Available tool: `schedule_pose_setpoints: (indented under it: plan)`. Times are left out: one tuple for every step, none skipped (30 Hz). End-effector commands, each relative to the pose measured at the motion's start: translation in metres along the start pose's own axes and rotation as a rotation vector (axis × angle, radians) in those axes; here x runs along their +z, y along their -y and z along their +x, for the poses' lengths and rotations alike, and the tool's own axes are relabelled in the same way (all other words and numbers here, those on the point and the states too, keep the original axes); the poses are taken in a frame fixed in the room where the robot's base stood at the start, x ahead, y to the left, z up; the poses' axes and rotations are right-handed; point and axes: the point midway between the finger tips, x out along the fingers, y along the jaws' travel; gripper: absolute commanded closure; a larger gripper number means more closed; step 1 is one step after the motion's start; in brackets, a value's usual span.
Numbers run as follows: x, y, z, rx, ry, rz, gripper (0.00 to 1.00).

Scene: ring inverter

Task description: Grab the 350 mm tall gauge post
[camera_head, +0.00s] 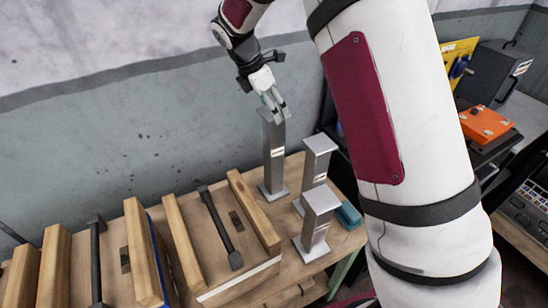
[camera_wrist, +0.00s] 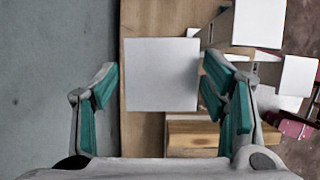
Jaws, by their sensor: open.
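Three grey metal gauge posts with square caps and foot plates stand upright on the wooden table. The tallest-looking post (camera_head: 274,160) is at the back left of the group; its label is too small to read. The middle post (camera_head: 318,160) and the front post (camera_head: 316,222) look shorter. My gripper (camera_head: 274,108) is open at the top of the tallest post, pointing down. In the wrist view, that post's square top (camera_wrist: 162,75) lies between the teal-padded fingers (camera_wrist: 158,82), nearer the right one. Whether the fingers touch it I cannot tell.
The other post tops (camera_wrist: 258,22) are close on the right in the wrist view. A teal block (camera_head: 348,215) lies beside the posts. Wooden holders with dark bars (camera_head: 220,228) fill the table's left side. A grey wall (camera_head: 120,130) stands close behind.

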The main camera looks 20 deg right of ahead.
Motion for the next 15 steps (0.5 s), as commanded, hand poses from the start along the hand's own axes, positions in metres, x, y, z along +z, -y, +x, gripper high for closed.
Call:
schedule_pose_setpoints:
  plan:
    - [0.0,0.0,0.003,0.0,0.0,0.0,0.33]
    - [0.0,0.0,0.004,0.0,0.0,0.001,0.33]
    - [0.0,0.001,0.006,0.0,0.0,0.001,0.33]
    - [0.0,0.001,0.008,-0.001,0.0,0.0,0.33]
    - [0.0,0.001,0.011,-0.002,0.0,0.0,0.33]
    - [-0.001,0.002,0.015,-0.003,0.0,0.0,0.33]
    - [-0.001,0.003,0.019,-0.003,0.0,0.0,0.33]
    - [-0.002,0.003,0.023,-0.004,0.0,-0.001,0.33]
    - [-0.002,0.004,0.029,-0.003,0.0,0.0,0.33]
    - [-0.003,0.004,0.033,-0.004,0.0,0.0,0.33]
    - [-0.003,0.004,0.037,-0.004,0.001,0.0,0.33]
    - [-0.003,0.003,0.043,-0.003,0.0,0.001,0.33]
    - [-0.003,0.003,0.046,-0.002,0.0,0.001,0.33]
    - [-0.003,0.003,0.049,-0.002,0.0,0.001,0.33]
    - [-0.002,0.003,0.052,-0.001,0.0,0.001,0.33]
